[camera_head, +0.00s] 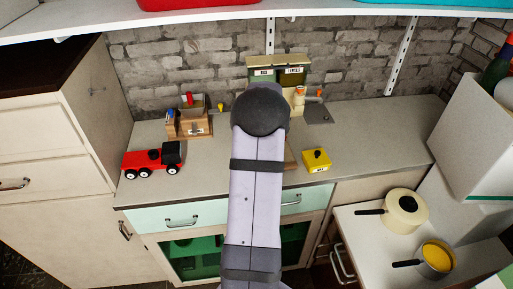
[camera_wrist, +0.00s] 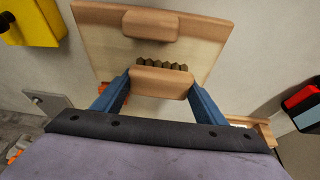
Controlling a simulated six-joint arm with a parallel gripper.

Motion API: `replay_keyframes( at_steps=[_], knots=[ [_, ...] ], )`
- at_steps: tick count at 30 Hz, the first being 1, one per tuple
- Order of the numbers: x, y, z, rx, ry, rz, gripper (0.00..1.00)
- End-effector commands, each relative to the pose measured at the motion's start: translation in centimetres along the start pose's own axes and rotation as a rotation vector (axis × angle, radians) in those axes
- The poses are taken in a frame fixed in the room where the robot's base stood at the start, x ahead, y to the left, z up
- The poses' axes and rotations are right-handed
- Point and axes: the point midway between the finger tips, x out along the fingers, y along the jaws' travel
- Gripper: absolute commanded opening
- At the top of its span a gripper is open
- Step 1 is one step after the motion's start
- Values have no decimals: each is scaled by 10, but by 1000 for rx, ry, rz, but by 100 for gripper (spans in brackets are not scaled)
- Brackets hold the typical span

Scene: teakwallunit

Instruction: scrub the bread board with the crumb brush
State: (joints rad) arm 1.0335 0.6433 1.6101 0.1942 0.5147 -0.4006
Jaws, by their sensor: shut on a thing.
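The bread board (camera_wrist: 105,42), pale wood with a browner edge, lies at the top of the wrist view. In the head view only a thin brown edge (camera_head: 290,158) shows beside my arm. The crumb brush (camera_wrist: 160,84) is a small wooden block with a row of dark bristles. My gripper (camera_wrist: 160,88) has its blue fingers shut on the two ends of the brush. The bristles face the board; I cannot tell whether they touch it. A wooden block (camera_wrist: 150,25) sits on the board's far part. In the head view my arm hides the gripper and brush.
A yellow box (camera_head: 317,160) stands right of the board. A red and black toy truck (camera_head: 152,159) and a wooden box (camera_head: 190,122) stand left. A pot (camera_head: 406,211) and a yellow-filled pan (camera_head: 437,257) are at lower right.

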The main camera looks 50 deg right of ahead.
Motion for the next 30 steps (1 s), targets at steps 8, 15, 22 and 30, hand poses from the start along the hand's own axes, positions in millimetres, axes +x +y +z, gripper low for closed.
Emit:
replay_keyframes(
  at_steps=[8,15,22,30],
  knots=[
    [2,27,1,3,-2,1,45],
    [2,49,0,3,-1,0,45],
    [2,70,0,3,-1,1,45],
    [2,94,-1,3,-1,0,45]
  ],
)
